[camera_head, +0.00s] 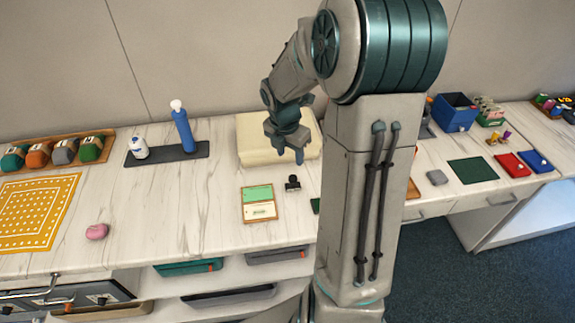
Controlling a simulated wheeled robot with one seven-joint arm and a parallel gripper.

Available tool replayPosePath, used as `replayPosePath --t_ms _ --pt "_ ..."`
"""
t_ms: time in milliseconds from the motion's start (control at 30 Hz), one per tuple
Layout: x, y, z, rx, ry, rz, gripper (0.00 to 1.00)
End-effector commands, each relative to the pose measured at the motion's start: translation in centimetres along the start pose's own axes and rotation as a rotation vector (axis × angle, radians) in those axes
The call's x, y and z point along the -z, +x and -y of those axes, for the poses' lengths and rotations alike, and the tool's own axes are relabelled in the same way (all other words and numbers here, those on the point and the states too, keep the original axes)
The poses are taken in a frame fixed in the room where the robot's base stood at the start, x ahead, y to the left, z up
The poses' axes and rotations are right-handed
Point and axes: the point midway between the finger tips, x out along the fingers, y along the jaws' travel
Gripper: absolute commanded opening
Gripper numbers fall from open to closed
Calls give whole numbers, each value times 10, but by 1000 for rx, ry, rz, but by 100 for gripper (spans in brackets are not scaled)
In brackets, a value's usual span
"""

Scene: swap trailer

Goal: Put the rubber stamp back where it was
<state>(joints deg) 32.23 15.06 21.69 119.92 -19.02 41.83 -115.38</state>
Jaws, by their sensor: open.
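The rubber stamp appears to be the small black object (292,183) standing on the white marbled counter. Just left of it lies a small wooden-framed tray (259,213) with a green upper part and a pale lower part. The stamp and the tray are apart. My gripper (284,155) hangs above the counter, in front of the cream block, pointing down. Its fingers are apart with nothing seen between them. In the picture it is a little above the stamp, and I cannot tell the exact height gap.
A cream block (250,140) stands behind my gripper. A dark mat (168,155) holds a blue bottle (183,130) and a white jar (138,148). A pink lump (97,232) and yellow mat (38,212) lie left. My arm hides part of the counter right of the stamp.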

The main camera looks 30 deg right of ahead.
Motion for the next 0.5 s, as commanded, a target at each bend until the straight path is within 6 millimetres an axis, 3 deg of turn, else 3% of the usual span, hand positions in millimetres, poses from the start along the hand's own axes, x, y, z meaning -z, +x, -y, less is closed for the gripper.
replayPosePath --t_ms 167,500 --pt "20 -29 7 -11 225 30 46" --pt "86 -100 44 -111 1031 24 46"
